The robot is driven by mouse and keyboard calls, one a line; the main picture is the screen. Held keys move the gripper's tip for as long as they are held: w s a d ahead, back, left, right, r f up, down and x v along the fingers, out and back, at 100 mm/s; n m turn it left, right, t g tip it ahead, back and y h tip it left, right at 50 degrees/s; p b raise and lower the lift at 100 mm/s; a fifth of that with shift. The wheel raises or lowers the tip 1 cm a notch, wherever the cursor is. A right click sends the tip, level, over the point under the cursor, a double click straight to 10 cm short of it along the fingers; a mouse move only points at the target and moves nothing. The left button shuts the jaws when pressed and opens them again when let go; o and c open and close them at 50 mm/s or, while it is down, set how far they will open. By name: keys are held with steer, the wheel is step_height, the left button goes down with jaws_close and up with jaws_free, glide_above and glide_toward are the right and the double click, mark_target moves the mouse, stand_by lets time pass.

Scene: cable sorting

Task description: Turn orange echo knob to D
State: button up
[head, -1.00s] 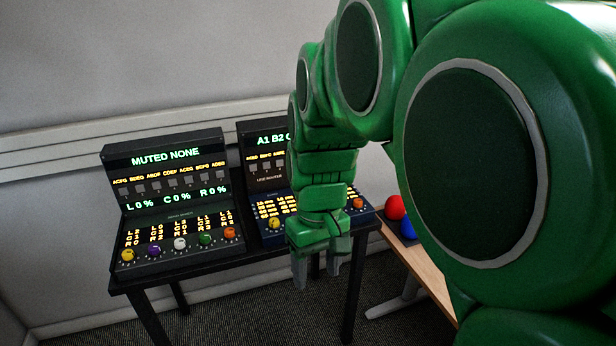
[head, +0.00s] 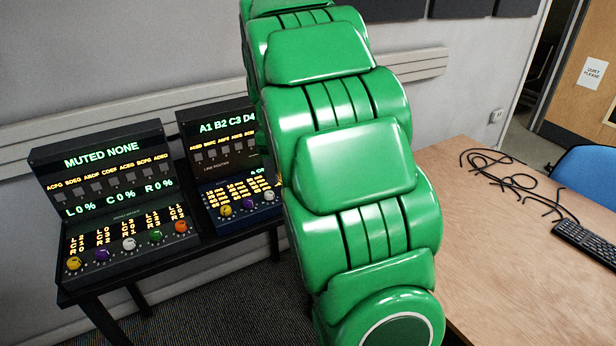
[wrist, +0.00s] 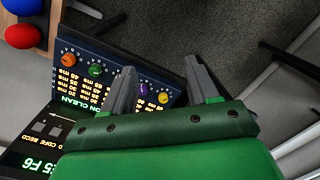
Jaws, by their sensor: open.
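In the wrist view an orange knob (wrist: 68,60) sits at the far left end of the knob row on the dark blue panel (wrist: 112,57), whose labels read in ms. The direction its pointer faces is too small to tell. The same panel (head: 203,192) shows in the head view, but its orange knob is hidden behind my arm. My gripper (wrist: 160,66) is open and empty, its fingers near the panel's purple knob (wrist: 142,89) and yellow knob (wrist: 163,98), away from the orange one. In the head view my gripper is hidden by my arm.
A second console (head: 112,190) to the left has its own orange knob (head: 180,226). In the wrist view a red ball (wrist: 22,36) and a blue ball (wrist: 22,6) lie beside the panel. A wooden table (head: 440,190) with black cables (head: 495,170) and a keyboard (head: 585,240) stands right.

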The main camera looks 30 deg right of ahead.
steer(key=w+d+f+n, duration=0.2)
steer(key=w+d+f, duration=0.1)
steer(key=w+d, duration=0.2)
steer(key=w+d+f+n, duration=0.3)
steer(key=w+d+f, duration=0.1)
steer(key=w+d, duration=0.2)
steer(key=w+d+f+n, duration=0.3)
steer(key=w+d+f, duration=0.1)
steer(key=w+d, duration=0.1)
steer(key=shift+w+d, duration=0.4)
steer(key=shift+d, duration=0.4)
steer(key=shift+w+d+f+n, duration=0.2)
steer(key=shift+d+f+n, duration=0.1)
steer(key=shift+f+n, duration=0.1)
steer(key=shift+s+f, duration=0.2)
steer(key=shift+f, duration=3.6)
steer(key=c, duration=1)
steer(key=shift+c, duration=0.2)
